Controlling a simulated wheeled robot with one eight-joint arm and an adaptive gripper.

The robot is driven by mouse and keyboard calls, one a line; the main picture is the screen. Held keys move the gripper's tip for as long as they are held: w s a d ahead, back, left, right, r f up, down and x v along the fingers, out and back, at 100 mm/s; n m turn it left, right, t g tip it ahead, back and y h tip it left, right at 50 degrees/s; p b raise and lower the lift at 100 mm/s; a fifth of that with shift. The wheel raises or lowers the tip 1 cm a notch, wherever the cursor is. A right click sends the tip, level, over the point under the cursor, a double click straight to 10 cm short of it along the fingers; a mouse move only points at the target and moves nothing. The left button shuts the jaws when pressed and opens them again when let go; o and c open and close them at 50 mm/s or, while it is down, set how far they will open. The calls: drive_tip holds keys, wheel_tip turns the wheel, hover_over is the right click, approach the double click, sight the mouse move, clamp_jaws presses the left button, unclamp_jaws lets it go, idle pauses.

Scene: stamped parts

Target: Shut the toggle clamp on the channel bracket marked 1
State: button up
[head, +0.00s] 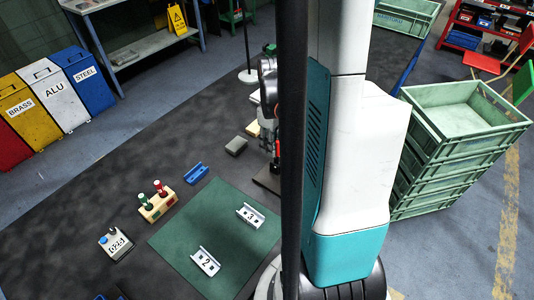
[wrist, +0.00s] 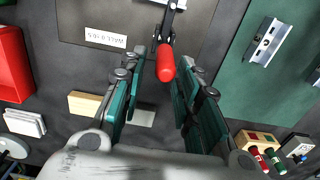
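The toggle clamp (wrist: 168,28) shows at the top middle of the wrist view, with a metal lever and a red handle (wrist: 166,62). My gripper (wrist: 163,72) is open, with one finger on each side of the red handle; I see gaps beside it and no firm grip. A sliver of bright metal (wrist: 177,3) at the top edge may be the clamped bracket; no mark 1 is readable. In the head view my arm hides the clamp, and my gripper (head: 270,150) is only partly visible. Brackets marked 2 (head: 205,262) and 3 (head: 250,215) lie on the green mat (head: 172,240).
A wooden block with red and green plugs (head: 157,204), a blue channel (head: 196,174) and a button box (head: 116,244) stand left of the mat. A grey block (head: 236,146) lies near my gripper. A red bin (wrist: 12,65) is at left in the wrist view.

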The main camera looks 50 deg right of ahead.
wheel_tip(320, 180, up, 8)
drive_tip(key=p, duration=0.6)
drive_tip(key=shift+f, duration=0.1)
idle(0.5)
